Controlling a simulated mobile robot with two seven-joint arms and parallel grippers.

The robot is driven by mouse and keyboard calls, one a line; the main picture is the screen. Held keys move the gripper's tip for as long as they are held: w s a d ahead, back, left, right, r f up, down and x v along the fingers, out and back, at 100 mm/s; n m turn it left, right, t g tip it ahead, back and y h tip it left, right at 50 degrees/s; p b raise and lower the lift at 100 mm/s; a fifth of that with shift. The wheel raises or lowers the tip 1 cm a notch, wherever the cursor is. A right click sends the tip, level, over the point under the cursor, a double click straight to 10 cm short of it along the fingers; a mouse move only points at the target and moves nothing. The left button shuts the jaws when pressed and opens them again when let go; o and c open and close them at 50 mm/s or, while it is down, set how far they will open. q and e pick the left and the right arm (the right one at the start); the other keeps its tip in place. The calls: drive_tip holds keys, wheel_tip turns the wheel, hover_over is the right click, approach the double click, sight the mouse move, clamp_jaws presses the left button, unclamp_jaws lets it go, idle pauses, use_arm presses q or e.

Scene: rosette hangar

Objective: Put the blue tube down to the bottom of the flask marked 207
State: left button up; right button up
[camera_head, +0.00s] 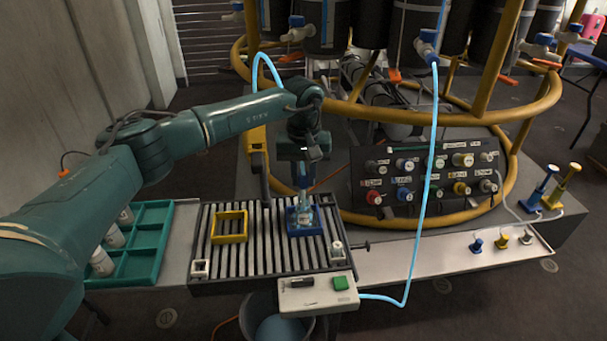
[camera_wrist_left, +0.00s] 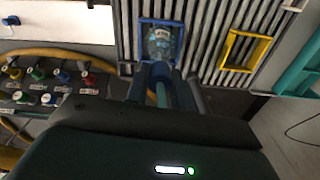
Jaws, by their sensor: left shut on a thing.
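The flask (camera_head: 304,221) is clear and stands inside a blue square frame (camera_head: 291,223) on the slatted rack. In the left wrist view the flask (camera_wrist_left: 161,44) shows from above inside the same frame; a pale label is on it, but I cannot read its number. My left gripper (camera_head: 303,190) points down just above the flask. It is shut on the blue tube (camera_wrist_left: 161,95), which runs between the fingers toward the flask mouth. I cannot tell how deep the tube's end is. A light-blue loop of tube (camera_head: 265,60) arches above my left wrist. My right gripper is not in view.
An empty yellow frame (camera_head: 229,226) sits left of the flask. A green tray (camera_head: 148,240) with white bottles is farther left. Another blue tube (camera_head: 427,180) hangs to a control box (camera_head: 318,294) in front. A knob panel (camera_head: 430,178) and yellow rails stand behind, right.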

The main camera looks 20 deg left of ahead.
use_arm(q)
drive_tip(key=shift+f, duration=0.15)
drive_tip(key=shift+f, duration=0.15)
drive_tip(key=o, duration=1.5)
drive_tip(key=shift+r+p, duration=1.8)
drive_tip(key=shift+r, duration=1.25)
